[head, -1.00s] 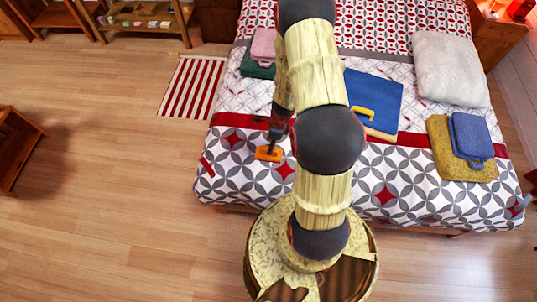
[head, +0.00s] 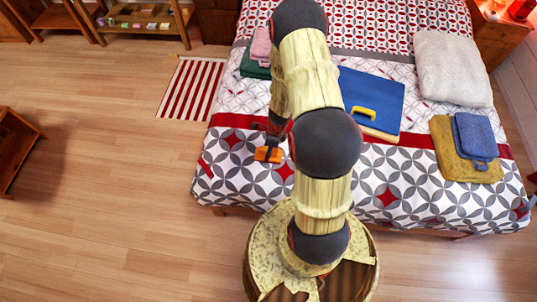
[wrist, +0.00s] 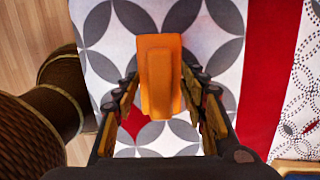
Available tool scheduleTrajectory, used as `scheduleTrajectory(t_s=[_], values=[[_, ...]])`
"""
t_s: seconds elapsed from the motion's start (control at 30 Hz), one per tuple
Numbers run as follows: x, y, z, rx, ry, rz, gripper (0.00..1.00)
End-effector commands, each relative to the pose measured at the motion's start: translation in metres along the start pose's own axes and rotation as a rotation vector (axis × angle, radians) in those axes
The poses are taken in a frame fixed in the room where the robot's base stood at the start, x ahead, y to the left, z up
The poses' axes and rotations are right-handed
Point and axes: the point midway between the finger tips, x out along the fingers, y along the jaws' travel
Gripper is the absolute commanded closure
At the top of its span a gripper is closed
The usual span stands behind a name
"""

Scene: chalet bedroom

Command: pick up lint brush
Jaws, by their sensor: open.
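The lint brush, an orange block with a narrower raised part (wrist: 160,80), lies on the patterned bedspread near the bed's left front edge. It also shows in the head view (head: 262,155). My gripper (wrist: 162,95) is open, with one dark finger on each side of the brush in the wrist view. In the head view my gripper (head: 270,147) is right over the brush and partly covers it. Whether the fingers touch the brush cannot be told.
A striped rug (head: 191,88) lies left of the bed. The wooden floor at left is mostly clear.

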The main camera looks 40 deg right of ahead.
Motion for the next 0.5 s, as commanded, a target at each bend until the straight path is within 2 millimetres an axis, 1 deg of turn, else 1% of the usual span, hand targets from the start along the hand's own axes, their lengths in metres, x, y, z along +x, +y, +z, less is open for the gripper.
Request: scheduleTrajectory(t_s=[0.1,0.5], values=[[0.0017,0.0000,-0.0003,0.000,0.000,0.000,0.58],[0.0014,0.0004,-0.0003,0.000,0.000,0.001,0.80]])
